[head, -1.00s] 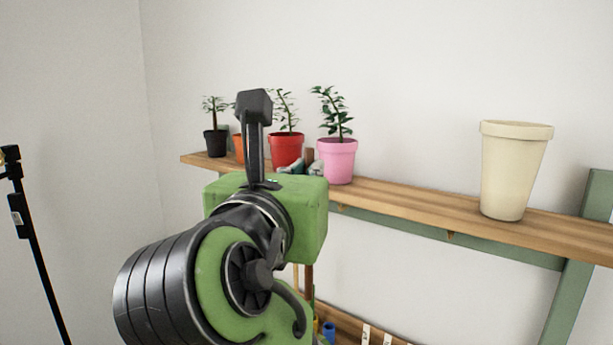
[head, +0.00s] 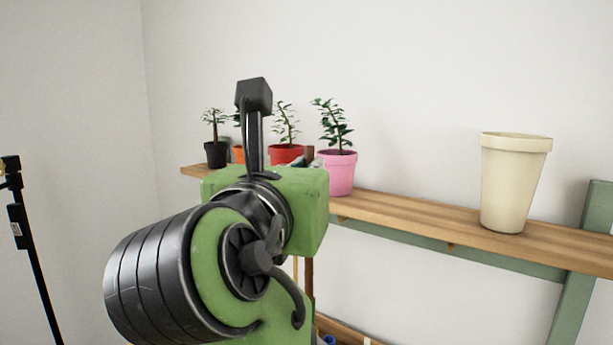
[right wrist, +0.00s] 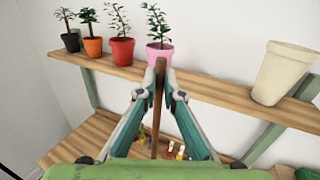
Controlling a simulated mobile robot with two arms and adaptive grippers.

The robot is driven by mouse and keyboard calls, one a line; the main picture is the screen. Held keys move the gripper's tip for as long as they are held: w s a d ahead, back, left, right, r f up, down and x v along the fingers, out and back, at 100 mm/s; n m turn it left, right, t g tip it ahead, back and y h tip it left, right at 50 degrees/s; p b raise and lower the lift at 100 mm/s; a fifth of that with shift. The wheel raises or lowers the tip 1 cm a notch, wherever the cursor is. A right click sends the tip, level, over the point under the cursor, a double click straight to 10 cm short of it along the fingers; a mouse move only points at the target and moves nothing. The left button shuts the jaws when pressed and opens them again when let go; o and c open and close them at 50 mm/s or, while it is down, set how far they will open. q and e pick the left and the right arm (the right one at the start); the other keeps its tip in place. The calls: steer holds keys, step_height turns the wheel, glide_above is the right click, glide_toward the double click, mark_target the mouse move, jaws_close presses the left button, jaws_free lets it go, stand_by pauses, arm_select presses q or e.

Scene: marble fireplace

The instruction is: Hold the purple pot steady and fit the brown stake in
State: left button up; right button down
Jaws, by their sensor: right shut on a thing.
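The purple pot looks pink (head: 338,175) and holds a small leafy plant. It stands on the wooden shelf and also shows in the right wrist view (right wrist: 160,54). My right gripper (right wrist: 159,84) is shut on the brown stake (right wrist: 156,122), which hangs upright between the fingers. In the right wrist view the stake's top overlaps the pot's lower part; whether they touch cannot be told. In the head view my own arm hides most of the right gripper, and part of the stake (head: 309,282) shows below it. My left gripper is not in view.
Black (right wrist: 71,42), orange (right wrist: 93,46) and red (right wrist: 122,51) potted plants stand left of the pink pot on the shelf (head: 415,208). A large empty-looking cream pot (head: 512,185) stands at the right. The shelf between the pink and cream pots is clear.

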steer(key=shift+r, duration=0.4)
steer(key=shift+r, duration=1.25)
steer(key=shift+r, duration=1.05)
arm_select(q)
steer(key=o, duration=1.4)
